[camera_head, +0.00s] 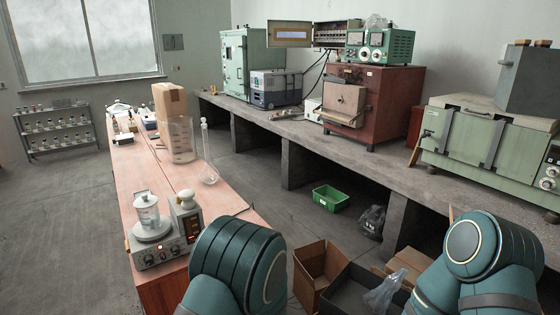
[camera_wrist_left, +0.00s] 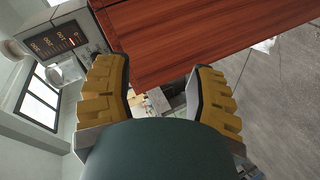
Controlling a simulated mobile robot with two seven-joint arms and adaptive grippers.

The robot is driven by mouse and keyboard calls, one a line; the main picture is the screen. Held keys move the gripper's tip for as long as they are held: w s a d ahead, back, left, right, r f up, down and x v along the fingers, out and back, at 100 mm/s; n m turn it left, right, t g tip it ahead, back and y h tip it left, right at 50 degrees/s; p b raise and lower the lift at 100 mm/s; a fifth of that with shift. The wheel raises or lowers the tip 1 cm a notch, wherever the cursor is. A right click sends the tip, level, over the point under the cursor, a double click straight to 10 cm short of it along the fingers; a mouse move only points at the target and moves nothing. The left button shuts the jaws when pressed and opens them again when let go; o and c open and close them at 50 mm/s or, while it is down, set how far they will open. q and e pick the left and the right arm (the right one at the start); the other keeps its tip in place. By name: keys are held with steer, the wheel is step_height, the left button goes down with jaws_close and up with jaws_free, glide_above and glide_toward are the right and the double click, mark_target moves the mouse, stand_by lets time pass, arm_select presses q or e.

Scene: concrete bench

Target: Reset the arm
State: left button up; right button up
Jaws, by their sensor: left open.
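My left gripper (camera_wrist_left: 163,100) shows in the left wrist view with its two yellow ridged fingers wide apart. No object is between the fingers. Beyond them are the reddish wooden bench side (camera_wrist_left: 200,35) and, at the upper left, a grey hotplate device with lit red digits (camera_wrist_left: 55,42). In the head view, two of my teal arm links stand at the bottom, one left of centre and one at the right. Neither gripper can be seen in the head view.
The concrete bench (camera_head: 286,125) carries a maroon furnace (camera_head: 385,100). An open carton (camera_head: 312,272) and a green crate (camera_head: 330,197) stand on the floor.

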arm_select(q)
steer(key=s+f+m+g+h, duration=0.4)
steer(key=s+f+m+h, duration=0.4)
steer(key=f+m, duration=0.3)
steer(key=s+d+m+g+h, duration=0.2)
steer(key=s+m, duration=0.2)
steer(key=s, duration=0.2)
steer(key=s+d+m+g+h, duration=0.1)
steer(key=s+m+g+h, duration=0.1)
steer(key=s+m, duration=0.3)
steer(key=shift+s+d+m+h, duration=0.35)
steer(key=shift+s+h, duration=0.25)
steer(key=shift+s, duration=0.5)
